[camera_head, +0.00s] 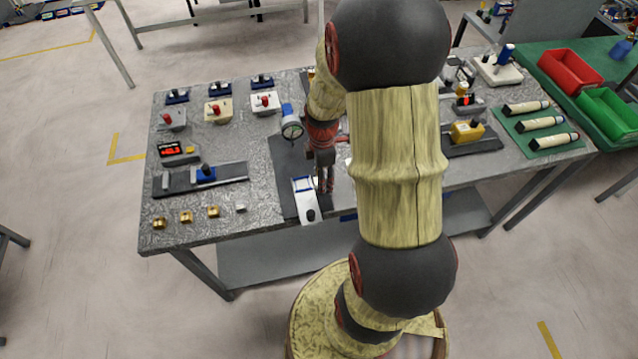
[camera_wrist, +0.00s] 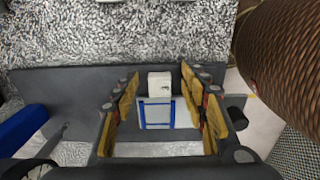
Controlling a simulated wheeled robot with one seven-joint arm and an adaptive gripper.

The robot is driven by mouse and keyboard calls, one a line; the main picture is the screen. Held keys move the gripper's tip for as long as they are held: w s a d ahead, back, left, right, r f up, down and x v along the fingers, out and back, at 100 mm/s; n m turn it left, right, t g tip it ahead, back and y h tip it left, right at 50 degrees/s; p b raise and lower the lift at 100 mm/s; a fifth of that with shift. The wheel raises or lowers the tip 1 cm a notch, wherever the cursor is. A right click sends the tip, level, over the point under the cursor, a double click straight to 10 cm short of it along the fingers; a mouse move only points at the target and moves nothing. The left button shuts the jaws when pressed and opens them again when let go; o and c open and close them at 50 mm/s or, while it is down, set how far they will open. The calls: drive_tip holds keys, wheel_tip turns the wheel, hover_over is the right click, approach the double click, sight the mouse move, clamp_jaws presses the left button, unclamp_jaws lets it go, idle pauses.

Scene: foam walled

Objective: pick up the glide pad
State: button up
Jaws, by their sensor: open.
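A small white block (camera_wrist: 159,85) lies at the far end of a pale plate with blue lines (camera_wrist: 155,113) in the wrist view; I take the block for the glide pad, but cannot be sure. The pale, blue-marked fixture (camera_head: 304,192) lies on a dark mat in the head view, with a black knob at its near end. My gripper (camera_head: 323,188) points down beside and partly over this fixture. In the wrist view my gripper (camera_wrist: 163,108) is open, its yellow-padded fingers on either side of the plate. No contact shows, and nothing is held.
A round gauge with a blue body (camera_head: 291,129) stands close to the left of my gripper. A grey rail with a blue slider (camera_head: 205,174) and brass blocks (camera_head: 186,216) lie farther left. A yellow block fixture (camera_head: 467,131) stands right of my arm. My arm hides the table's middle.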

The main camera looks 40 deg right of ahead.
drive_tip(key=shift+r, duration=0.1)
drive_tip(key=c, duration=1.1)
drive_tip(key=shift+r, duration=0.15)
